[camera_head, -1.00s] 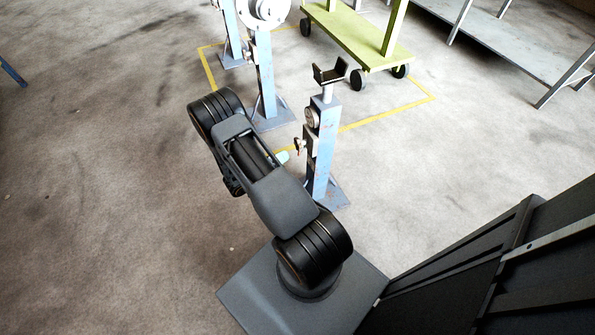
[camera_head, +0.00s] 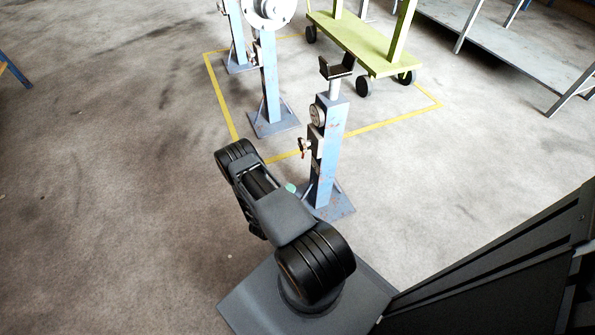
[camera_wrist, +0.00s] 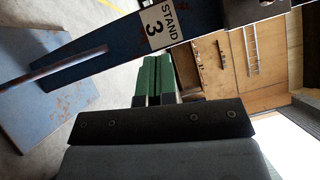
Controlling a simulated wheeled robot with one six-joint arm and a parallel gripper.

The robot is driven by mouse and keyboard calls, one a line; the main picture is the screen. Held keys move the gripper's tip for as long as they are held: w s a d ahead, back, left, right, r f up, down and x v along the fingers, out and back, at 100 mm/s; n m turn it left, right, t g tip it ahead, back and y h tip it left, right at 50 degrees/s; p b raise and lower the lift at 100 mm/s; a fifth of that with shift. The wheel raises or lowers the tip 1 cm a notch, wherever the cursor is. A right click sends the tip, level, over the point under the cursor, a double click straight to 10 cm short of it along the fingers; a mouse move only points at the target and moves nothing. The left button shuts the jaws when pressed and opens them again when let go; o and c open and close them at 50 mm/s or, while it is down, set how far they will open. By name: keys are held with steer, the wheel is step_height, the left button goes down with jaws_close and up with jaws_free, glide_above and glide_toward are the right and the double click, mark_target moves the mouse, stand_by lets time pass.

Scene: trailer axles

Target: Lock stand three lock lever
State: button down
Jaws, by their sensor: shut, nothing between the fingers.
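The nearest blue stand (camera_head: 328,150) stands upright just beyond my arm in the head view, with a dark V-shaped cradle (camera_head: 337,67) on top. A small lever with a dark knob (camera_head: 303,147) sticks out from its left side, probably the lock lever. In the wrist view, the blue post (camera_wrist: 205,20) bears a "STAND 3" label (camera_wrist: 163,23). My gripper (camera_wrist: 157,62) has green fingers, shut and empty, pointing just below the label. I cannot tell whether they touch the post. The lever cannot be made out in the wrist view. In the head view my arm mostly hides the gripper.
Two more blue stands (camera_head: 270,90) (camera_head: 236,35) stand behind to the left, the nearer carrying a pale round hub (camera_head: 270,8). A green wheeled cart (camera_head: 365,45) and a grey bench (camera_head: 530,50) are at the back.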

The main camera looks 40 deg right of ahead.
steer(key=w+b+x, duration=0.2)
steer(key=b+x, duration=0.1)
steer(key=x, duration=0.9)
steer(key=shift+w+r+b, duration=0.25)
steer(key=shift+w+b, duration=0.1)
steer(key=shift+w, duration=0.1)
steer(key=shift+w+a, duration=0.1)
steer(key=shift+w, duration=0.05)
